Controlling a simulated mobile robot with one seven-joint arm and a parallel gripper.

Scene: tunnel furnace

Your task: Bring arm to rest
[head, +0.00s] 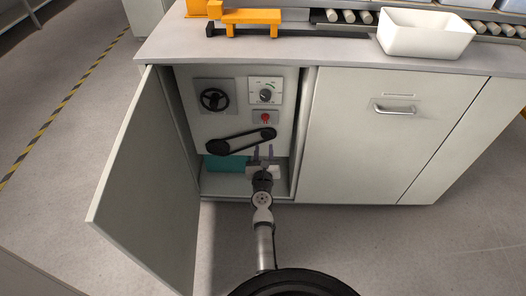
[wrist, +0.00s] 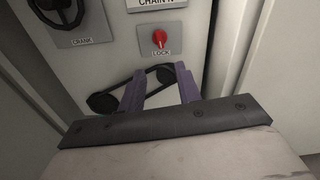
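My gripper (head: 263,153) is at the lower part of the open cabinet, in front of the black belt drive (head: 240,140). In the wrist view its two purple-grey fingers (wrist: 159,84) stand apart with nothing between them. The belt and its two pulleys show behind the fingers in the wrist view (wrist: 104,103). I cannot tell whether the fingers touch the belt. My arm reaches up from the bottom of the head view into the cabinet opening.
The cabinet door (head: 150,185) stands open at the left. The panel holds a crank wheel (head: 214,99), a dial (head: 265,95) and a red lock knob (wrist: 159,38). A teal item (head: 222,162) lies on the cabinet floor. A white bin (head: 425,38) stands on the counter.

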